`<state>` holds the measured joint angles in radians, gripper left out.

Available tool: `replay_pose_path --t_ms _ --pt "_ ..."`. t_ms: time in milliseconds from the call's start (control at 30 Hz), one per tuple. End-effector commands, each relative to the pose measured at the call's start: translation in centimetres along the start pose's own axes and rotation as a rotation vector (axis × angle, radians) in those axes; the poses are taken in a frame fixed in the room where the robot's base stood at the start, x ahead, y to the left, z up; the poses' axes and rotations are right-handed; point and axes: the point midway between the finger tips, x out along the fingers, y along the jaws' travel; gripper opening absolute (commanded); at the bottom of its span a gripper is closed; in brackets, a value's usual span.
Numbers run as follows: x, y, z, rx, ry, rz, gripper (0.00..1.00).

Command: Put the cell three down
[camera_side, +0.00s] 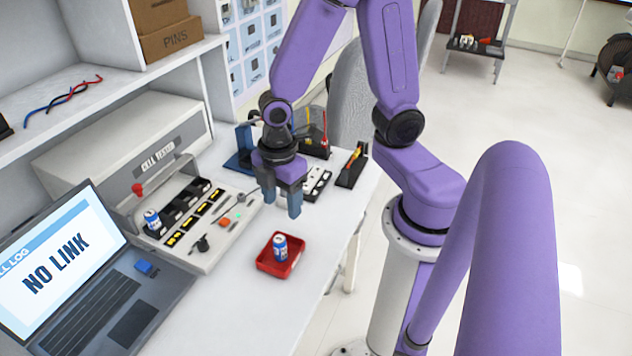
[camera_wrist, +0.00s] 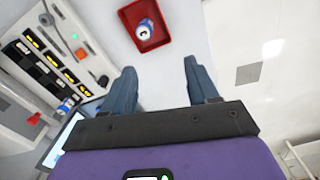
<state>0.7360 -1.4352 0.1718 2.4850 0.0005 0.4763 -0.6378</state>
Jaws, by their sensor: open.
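One blue and white cell (camera_side: 280,246) stands in a small red tray (camera_side: 292,264) near the table's front edge. In the wrist view the cell (camera_wrist: 146,29) and the red tray (camera_wrist: 157,42) lie beyond my fingertips. Another blue and white cell (camera_side: 152,219) sits at the left end of the row of black slots on the cell tester (camera_side: 185,220); it also shows in the wrist view (camera_wrist: 65,106). The other slots look empty. My gripper (camera_side: 281,203) is open and empty, above the table behind the tray, with fingers pointing down.
A laptop (camera_side: 85,275) reading "NO LINK" stands at the left. A black holder with tools (camera_side: 352,165), a white block with holes (camera_side: 318,182) and a blue stand (camera_side: 241,150) are behind my gripper. The table around the red tray is clear.

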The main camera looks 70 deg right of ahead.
Motion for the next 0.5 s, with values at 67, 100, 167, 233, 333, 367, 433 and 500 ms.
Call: replay_pose_path --t_ms 67,100,167,233,333,367,433,500 --pt "-2.3 -2.1 -0.3 0.035 0.015 0.008 0.59" --pt "-3.3 -3.1 -0.2 0.059 0.018 0.008 0.59" --pt "-4.7 -4.7 0.1 0.094 0.021 0.007 0.59" --pt "-6.2 -6.5 0.6 0.133 0.024 0.005 0.59" --pt "-7.8 -8.4 1.4 0.18 0.026 0.002 0.59" --pt "-8.1 -8.9 1.7 0.191 0.026 0.002 0.59" --pt "-8.8 -9.7 2.2 0.213 0.025 0.0 0.59" --pt "-9.1 -10.2 2.5 0.229 0.024 -0.001 0.59"
